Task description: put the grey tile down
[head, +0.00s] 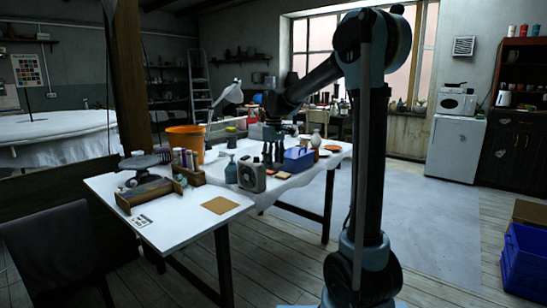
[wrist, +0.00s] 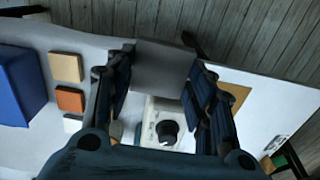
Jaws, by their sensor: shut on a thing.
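My gripper (wrist: 161,64) is shut on the grey tile (wrist: 163,72), a flat dark-grey square between the two dark fingers in the wrist view. In the head view my gripper (head: 273,153) points down over the far table, between the beige boxy device and the blue basket. The tile cannot be made out there. In the wrist view a tan tile (wrist: 66,67), an orange tile (wrist: 70,99) and a white tile (wrist: 72,124) lie in a row left of my gripper.
The blue basket (head: 298,160) stands beside the tiles. The beige device (head: 251,175) with a dark round front also shows below the grey tile in the wrist view (wrist: 158,112). A brown mat (head: 220,205) lies on the near white table (head: 180,228), with bare surface around it.

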